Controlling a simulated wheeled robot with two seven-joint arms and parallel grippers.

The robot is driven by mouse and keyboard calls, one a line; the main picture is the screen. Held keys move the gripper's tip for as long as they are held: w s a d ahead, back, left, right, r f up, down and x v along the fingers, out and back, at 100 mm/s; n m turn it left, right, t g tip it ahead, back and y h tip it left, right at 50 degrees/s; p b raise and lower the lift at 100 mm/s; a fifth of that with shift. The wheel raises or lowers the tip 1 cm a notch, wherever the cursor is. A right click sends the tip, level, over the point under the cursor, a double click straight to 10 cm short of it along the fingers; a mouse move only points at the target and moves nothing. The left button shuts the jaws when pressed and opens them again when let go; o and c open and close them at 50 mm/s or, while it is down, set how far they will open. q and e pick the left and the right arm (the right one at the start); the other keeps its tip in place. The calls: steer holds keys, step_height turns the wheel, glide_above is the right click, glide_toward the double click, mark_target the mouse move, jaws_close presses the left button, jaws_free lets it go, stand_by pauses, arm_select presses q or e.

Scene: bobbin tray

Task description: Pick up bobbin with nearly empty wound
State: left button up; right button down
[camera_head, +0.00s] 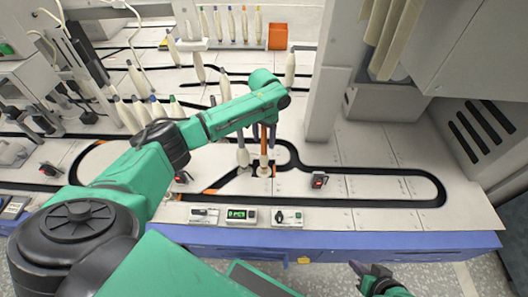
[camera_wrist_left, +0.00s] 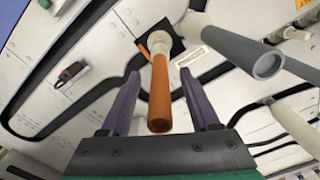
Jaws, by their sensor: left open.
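An orange, nearly bare bobbin (camera_head: 264,143) stands upright on a pale round base on the black track in the head view. In the left wrist view the orange bobbin (camera_wrist_left: 160,95) lies between the two fingers, with a gap on each side. My left gripper (camera_wrist_left: 165,105) is open around it and not closed on it. In the head view my left gripper (camera_head: 262,130) reaches down over the bobbin, and the arm hides its top. A grey bobbin (camera_head: 242,150) stands just left of it; the grey bobbin (camera_wrist_left: 240,55) also shows right of the fingers.
Several cream wound bobbins stand behind and left, one cream bobbin (camera_head: 290,68) near a grey post (camera_head: 328,85). My right gripper (camera_head: 372,274) is low by the table's blue front edge (camera_head: 400,242). The right tabletop is mostly clear.

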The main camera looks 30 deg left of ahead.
arm_select(q)
jaws_close()
stand_by(1.3)
